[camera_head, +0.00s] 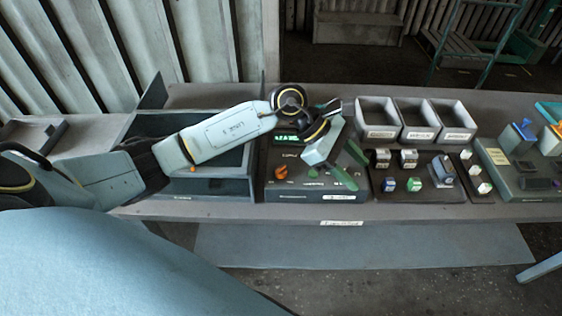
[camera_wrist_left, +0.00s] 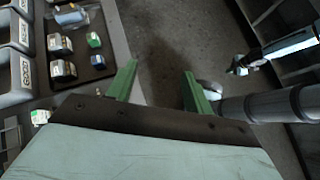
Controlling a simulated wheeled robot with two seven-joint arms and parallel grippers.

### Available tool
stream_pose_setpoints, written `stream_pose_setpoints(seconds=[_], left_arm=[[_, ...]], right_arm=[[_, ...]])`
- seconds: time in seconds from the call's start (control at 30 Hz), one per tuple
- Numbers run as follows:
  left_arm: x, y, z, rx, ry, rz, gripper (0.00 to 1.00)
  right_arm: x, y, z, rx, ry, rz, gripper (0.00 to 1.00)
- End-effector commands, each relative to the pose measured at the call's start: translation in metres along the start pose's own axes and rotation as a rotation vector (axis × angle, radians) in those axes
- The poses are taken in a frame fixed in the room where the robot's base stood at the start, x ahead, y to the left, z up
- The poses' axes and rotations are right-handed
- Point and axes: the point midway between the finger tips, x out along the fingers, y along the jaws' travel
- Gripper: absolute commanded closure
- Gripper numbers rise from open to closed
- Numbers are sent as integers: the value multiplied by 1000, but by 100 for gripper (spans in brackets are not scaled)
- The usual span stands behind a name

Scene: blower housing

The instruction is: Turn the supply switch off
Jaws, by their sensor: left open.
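A dark supply box (camera_head: 315,190) stands on the bench, with a lit green display (camera_head: 286,138) and an orange knob (camera_head: 282,172) on its sloped front. Which control is the supply switch is not clear from a label I can read. My left arm reaches across from the left, above the box, and partly hides its top and right side. My left gripper (camera_head: 351,168) is open and empty over the box's right part, to the right of the orange knob and apart from it. In the left wrist view its green fingers (camera_wrist_left: 160,70) are spread with nothing between them.
Right of the box is a dark tray (camera_head: 425,193) with several small blocks. Three grey bins (camera_head: 415,137) stand behind it. Another panel (camera_head: 520,185) with blue and orange parts is at far right. A blue-grey open container (camera_head: 215,188) stands left of the box.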

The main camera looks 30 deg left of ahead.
Motion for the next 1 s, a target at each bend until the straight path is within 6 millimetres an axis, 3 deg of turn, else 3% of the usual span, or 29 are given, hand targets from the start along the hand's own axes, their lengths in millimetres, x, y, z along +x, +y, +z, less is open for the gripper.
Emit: stream_pose_setpoints(seconds=[0.1, 0.2, 0.3, 0.43, 0.57, 1.0], left_arm=[[-43, 17, -50, 168, 354, -66, 49], [-84, 27, -82, 234, 592, -124, 49], [-119, 33, -100, 256, 757, -169, 49], [-143, 35, -111, 260, 864, -203, 49], [-143, 35, -120, 257, 887, -214, 49], [-88, 27, -186, 254, 881, -213, 49]], right_arm=[[-3, 0, -1, 0, 1, 0, 100], [-4, 0, -2, 0, 2, 0, 100], [-5, 0, -2, 0, 3, 0, 100], [-6, 0, -3, 0, 3, 0, 100], [-8, 0, -3, 0, 4, 0, 100], [-23, 1, -4, 0, 4, 1, 100]])
